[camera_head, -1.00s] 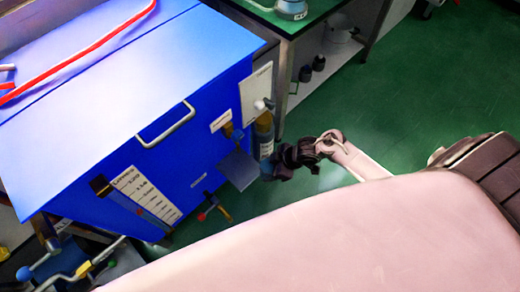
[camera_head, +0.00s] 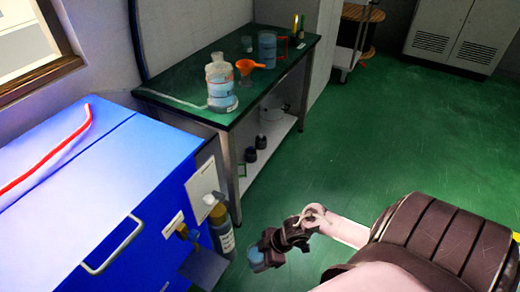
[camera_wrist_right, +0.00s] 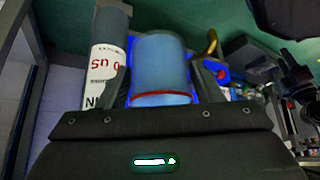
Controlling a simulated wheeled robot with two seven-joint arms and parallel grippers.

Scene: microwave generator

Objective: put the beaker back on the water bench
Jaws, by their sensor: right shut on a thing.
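My right gripper (camera_head: 275,250) is shut on a small clear beaker (camera_head: 257,256) with blue contents, held in front of the blue cabinet's right end. In the right wrist view the beaker (camera_wrist_right: 160,65) stands between the fingers, with a red line low on its side. The water bench (camera_head: 180,84) has a dark green top and stands beyond the cabinet, at the upper middle of the head view. The gripper and beaker are apart from it, on its near side. My left gripper is not in view.
A large water bottle (camera_head: 221,85), an orange funnel (camera_head: 245,67), a blue-filled vessel (camera_head: 267,47) and a small glass (camera_head: 247,44) stand on the bench. The blue cabinet (camera_head: 90,185) fills the left, with a labelled bottle (camera_head: 222,238) at its end. Green floor (camera_head: 370,130) is clear at right.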

